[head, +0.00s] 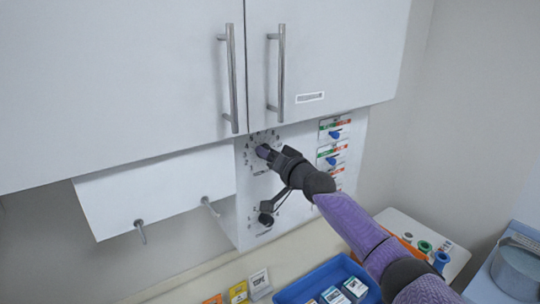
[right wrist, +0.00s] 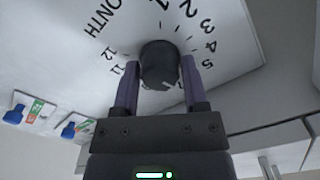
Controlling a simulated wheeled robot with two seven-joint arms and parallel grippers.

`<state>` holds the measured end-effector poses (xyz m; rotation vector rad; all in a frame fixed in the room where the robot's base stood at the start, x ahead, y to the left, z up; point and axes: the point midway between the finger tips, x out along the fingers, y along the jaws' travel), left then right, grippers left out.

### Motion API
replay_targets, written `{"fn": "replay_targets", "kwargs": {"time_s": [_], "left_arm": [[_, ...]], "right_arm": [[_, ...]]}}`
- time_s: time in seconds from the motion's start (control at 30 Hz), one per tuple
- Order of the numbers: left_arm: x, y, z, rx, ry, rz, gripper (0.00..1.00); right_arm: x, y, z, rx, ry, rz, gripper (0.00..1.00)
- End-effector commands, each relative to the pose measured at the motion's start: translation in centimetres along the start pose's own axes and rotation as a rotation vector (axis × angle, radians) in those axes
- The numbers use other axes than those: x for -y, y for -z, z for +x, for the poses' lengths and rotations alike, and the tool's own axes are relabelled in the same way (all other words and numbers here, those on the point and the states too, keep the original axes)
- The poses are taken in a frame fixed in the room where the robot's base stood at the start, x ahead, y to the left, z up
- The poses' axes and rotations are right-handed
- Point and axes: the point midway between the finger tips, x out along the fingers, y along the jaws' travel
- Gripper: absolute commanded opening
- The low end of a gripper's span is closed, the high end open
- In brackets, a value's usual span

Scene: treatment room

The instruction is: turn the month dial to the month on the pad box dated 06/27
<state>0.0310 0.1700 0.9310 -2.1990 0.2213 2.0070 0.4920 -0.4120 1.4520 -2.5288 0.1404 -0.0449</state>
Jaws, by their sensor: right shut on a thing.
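The month dial is a dark round knob (right wrist: 158,54) on a white panel (head: 246,225), with the word MONTH and printed numbers around it. My right gripper (head: 266,153) reaches up to this dial, and in the right wrist view its two purple fingers are shut on the knob's sides. A pale mark on the knob faces down toward the gripper body. The numbers on that side are hidden. Small boxes stand on the counter: a yellow one (head: 238,292), a white one (head: 260,280) and an orange one (head: 212,299). Their dates are unreadable. My left gripper is out of view.
A second dark knob (head: 266,219) sits lower on the panel. Blue switches (head: 335,134) line its right side. A blue tray (head: 297,291) holds several boxes. Cabinet doors with long handles (head: 232,80) overhang the panel. A white flap with pegs (head: 140,228) is at left.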

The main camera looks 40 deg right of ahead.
Motion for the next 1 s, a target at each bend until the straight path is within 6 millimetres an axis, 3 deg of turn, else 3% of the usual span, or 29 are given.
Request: {"fn": "replay_targets", "kwargs": {"time_s": [0.33, 0.37, 0.5, 0.53, 0.83, 1.0], "left_arm": [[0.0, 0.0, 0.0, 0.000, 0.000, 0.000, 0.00], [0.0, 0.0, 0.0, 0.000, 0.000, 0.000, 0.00], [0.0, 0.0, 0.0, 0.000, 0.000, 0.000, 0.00], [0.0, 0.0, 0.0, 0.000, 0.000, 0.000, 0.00], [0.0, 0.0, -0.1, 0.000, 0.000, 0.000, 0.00], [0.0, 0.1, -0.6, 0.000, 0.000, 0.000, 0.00]], "right_arm": [[-0.1, -0.2, 0.0, 0.004, -0.002, 0.002, 0.00], [-0.1, -0.2, 0.0, 0.004, -0.002, 0.002, 0.58], [-0.1, -0.1, 0.0, 0.003, -0.001, 0.002, 0.88], [-0.1, -0.1, 0.0, 0.003, -0.001, 0.002, 0.91], [0.0, -0.1, -0.1, 0.002, 0.000, 0.002, 0.91], [0.0, -0.1, -1.9, 0.005, 0.000, 0.001, 0.91]]}}
